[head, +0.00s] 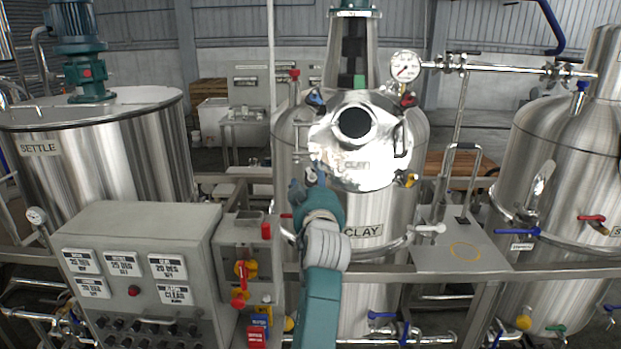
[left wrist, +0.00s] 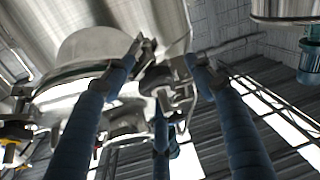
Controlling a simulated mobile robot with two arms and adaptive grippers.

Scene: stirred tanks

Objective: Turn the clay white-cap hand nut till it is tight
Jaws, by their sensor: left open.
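The clay tank (head: 408,215) stands in the middle of the head view, with a shiny round lid (head: 340,150) on its front. I cannot make out a white cap; the lid's lower-left rim is partly hidden by my left gripper (head: 308,182). In the left wrist view my left gripper (left wrist: 168,65) is open, its blue fingers spread around a metal clamp or nut fitting (left wrist: 170,92) at the lid's edge. I cannot tell whether they touch it.
A grey control box (head: 145,265) and a red-yellow switch panel (head: 245,270) stand at the left front. A rail (head: 440,273) crosses before the tanks. The settle tank (head: 110,150) is left, another tank (head: 560,150) right. A pressure gauge (head: 404,66) is above the lid.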

